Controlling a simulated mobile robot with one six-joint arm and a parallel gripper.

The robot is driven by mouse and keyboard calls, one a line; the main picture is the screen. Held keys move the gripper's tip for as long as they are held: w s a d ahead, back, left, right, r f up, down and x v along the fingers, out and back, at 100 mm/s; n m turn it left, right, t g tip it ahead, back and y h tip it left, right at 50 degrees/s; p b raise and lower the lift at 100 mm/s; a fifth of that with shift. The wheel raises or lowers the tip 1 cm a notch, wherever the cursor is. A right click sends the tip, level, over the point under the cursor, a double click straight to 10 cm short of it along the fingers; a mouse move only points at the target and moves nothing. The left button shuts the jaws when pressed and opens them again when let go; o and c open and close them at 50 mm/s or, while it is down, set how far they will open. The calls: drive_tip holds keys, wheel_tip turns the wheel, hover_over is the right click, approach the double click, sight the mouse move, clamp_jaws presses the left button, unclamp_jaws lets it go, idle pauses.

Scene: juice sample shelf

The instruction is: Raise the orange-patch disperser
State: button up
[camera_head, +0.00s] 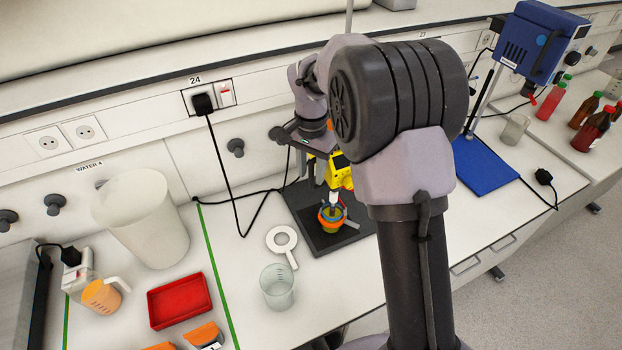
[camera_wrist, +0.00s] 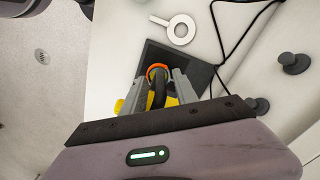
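The disperser (camera_head: 340,172) is a yellow unit with a pale shaft pointing down, on a stand with a black base plate (camera_head: 308,200). An orange and green cup (camera_head: 331,223) is below its shaft, on the plate. I cannot make out an orange patch on the yellow body. My gripper (camera_wrist: 160,76) is at the disperser, pointing down. Its two fingers are apart, with a dark curved part (camera_wrist: 157,92) between them and yellow (camera_wrist: 171,101) showing behind. I see no clear contact with the fingers. My arm hides much of the stand in the head view.
A red tray (camera_head: 180,301) and a large jug (camera_head: 142,219) are farther left. A blue stand unit (camera_head: 542,42) is at right. Black cables (camera_head: 228,177) run behind.

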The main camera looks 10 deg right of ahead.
drive_tip(key=shift+f, duration=1.3)
drive_tip(key=shift+s+d+r, duration=0.1)
clamp_jaws()
drive_tip(key=shift+r, duration=0.1)
